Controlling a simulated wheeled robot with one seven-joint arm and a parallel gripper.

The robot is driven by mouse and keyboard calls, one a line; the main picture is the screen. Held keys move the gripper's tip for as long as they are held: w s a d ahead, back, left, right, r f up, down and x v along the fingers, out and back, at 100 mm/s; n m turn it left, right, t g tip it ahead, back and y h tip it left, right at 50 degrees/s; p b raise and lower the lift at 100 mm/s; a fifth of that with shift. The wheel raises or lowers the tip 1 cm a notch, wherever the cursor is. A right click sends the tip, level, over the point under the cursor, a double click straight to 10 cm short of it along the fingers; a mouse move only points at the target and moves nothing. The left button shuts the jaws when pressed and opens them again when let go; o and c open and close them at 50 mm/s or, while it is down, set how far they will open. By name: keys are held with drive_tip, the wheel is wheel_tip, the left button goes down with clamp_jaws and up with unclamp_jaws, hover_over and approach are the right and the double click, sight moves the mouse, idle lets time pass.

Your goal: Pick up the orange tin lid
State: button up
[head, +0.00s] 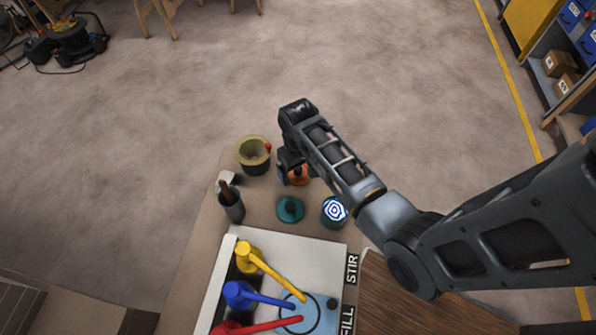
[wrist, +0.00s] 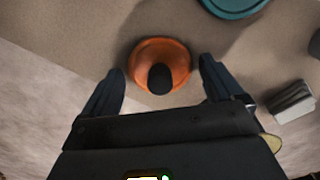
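The orange tin lid (wrist: 146,52) lies on the worktop and shows whole in the wrist view, a round disc with a dark knob on top. In the head view the orange lid (head: 299,177) is partly hidden by my arm. My gripper (wrist: 162,80) is open, its two dark fingers apart on either side of the lid, with nothing held between them. In the head view my gripper (head: 291,172) is over the far part of the worktop, mostly hidden behind its own wrist.
A teal lid (head: 290,209) and a blue-and-white tin (head: 334,211) stand nearby. An olive pot (head: 253,154) is left of my gripper, with a dark container (head: 231,204) holding brushes or tools nearer. A white panel (head: 322,258) with yellow, blue and red levers lies closer.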

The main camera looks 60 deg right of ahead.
drive_tip(key=c, duration=0.7)
drive_tip(key=shift+c, duration=0.2)
